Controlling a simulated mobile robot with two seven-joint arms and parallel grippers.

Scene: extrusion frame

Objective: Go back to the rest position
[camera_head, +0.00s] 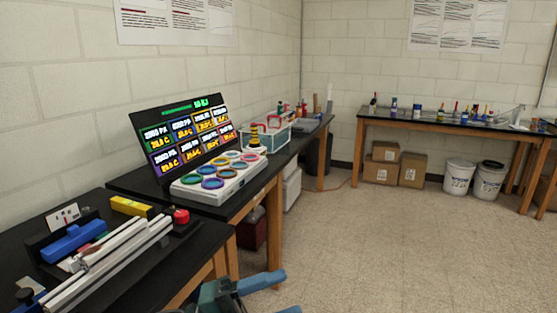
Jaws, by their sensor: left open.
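My left gripper (289,292) is at the bottom edge of the head view, over the floor and to the right of the near bench. Its blue fingers are apart with nothing between them, and the lower finger is partly cut off by the picture's edge. My right gripper is not in view. The aluminium extrusion assembly (108,262) lies on the near black bench (30,240) at the left, apart from my gripper. A blue block, a yellow piece (131,207) and a red knob (181,216) are around it.
A display panel (185,135) and a white device with coloured rings (218,181) stand on the second bench. A clear-sided box (273,134) is behind them. Cardboard boxes (381,170) and white buckets (458,178) sit under the far table (430,125). The central floor (400,250) is clear.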

